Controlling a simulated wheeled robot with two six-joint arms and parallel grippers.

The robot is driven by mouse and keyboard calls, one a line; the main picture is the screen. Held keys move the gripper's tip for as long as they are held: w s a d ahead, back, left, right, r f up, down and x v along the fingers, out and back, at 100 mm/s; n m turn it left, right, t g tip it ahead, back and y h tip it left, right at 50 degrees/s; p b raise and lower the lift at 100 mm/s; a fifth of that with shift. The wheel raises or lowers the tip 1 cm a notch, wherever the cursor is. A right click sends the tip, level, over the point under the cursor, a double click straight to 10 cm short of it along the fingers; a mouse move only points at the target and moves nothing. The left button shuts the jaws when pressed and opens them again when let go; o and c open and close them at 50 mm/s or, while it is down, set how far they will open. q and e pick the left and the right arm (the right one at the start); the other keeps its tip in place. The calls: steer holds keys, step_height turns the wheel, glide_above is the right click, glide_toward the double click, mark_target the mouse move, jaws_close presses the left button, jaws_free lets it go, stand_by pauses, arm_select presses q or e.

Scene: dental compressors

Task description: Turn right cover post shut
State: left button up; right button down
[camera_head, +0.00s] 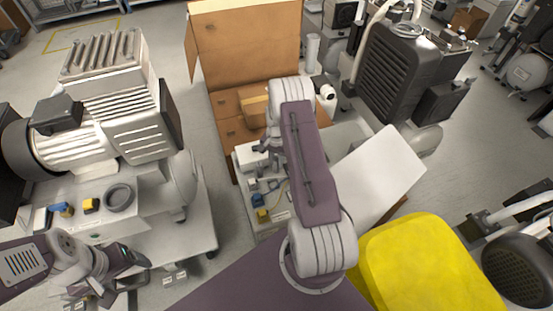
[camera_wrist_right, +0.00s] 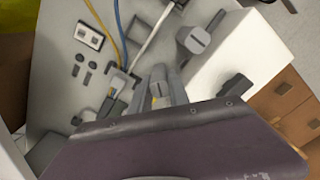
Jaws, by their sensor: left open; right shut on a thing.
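My right arm reaches forward in the head view, and its gripper (camera_head: 262,150) is at the far side of an open unit, partly hidden by my own arm. In the right wrist view my right gripper (camera_wrist_right: 158,92) is shut on a grey post with a slotted head (camera_wrist_right: 158,75), which I take to be the right cover post. Another grey slotted post (camera_wrist_right: 194,39) stands apart from it, beside a white block (camera_wrist_right: 235,55). My left gripper (camera_head: 105,270) is open and empty at the lower left. How far the held post is turned is not clear.
The unit's panel (camera_wrist_right: 65,80) carries switches, a socket (camera_wrist_right: 89,36) and blue, yellow and white cables. A white cover panel (camera_head: 375,175) and a yellow object (camera_head: 425,265) lie right of my arm. A compressor on a cart (camera_head: 180,235) stands left.

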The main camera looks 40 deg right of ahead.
mark_target(276, 159)
steer(key=n+p, duration=0.2)
steer(key=n, duration=0.2)
steer(key=shift+r+p, duration=0.15)
steer(key=shift+p, duration=0.15)
steer(key=shift+n+p, duration=0.7)
steer(key=shift+n, duration=1.5)
steer(key=c, duration=1.5)
jaws_free()
step_height(276, 159, up, 9)
steer(key=p, duration=0.4)
